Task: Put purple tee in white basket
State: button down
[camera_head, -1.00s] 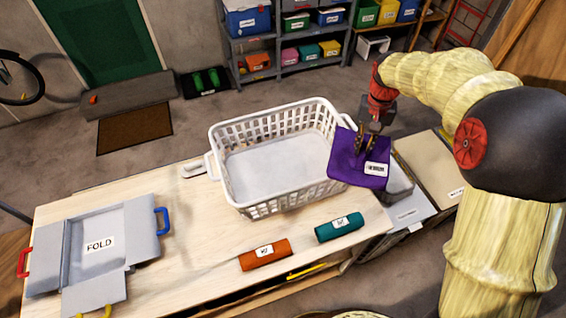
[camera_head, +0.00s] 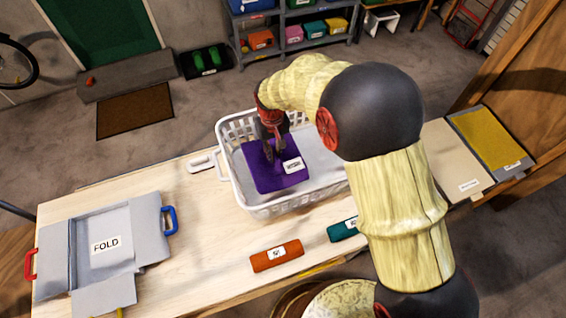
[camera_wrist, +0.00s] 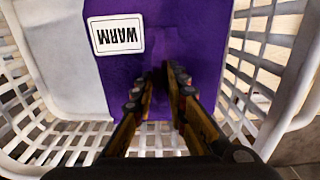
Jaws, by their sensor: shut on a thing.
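The purple tee (camera_head: 270,176) is a flat folded cloth with a white label. In the head view it is over the left part of the white basket (camera_head: 262,209), within the outline of its rim. My gripper (camera_head: 270,156) is shut on the tee from above. In the wrist view my gripper (camera_wrist: 163,78) points down at the purple tee (camera_wrist: 185,35), whose label reads WARM, with the lattice walls of the white basket (camera_wrist: 262,65) around it. I cannot tell whether the tee touches the basket floor.
A grey folding board (camera_head: 107,225) marked FOLD lies at the table's left. An orange roll (camera_head: 277,256) and a partly hidden teal roll (camera_head: 341,231) lie in front of the basket. My arm covers the basket's right side.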

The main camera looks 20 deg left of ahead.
notch_tip(320, 180, down, 8)
jog(key=shift+r, duration=0.15)
jog(key=shift+d, duration=0.1)
jog(key=c, duration=1.8)
grip_release()
jog(key=shift+o, duration=0.2)
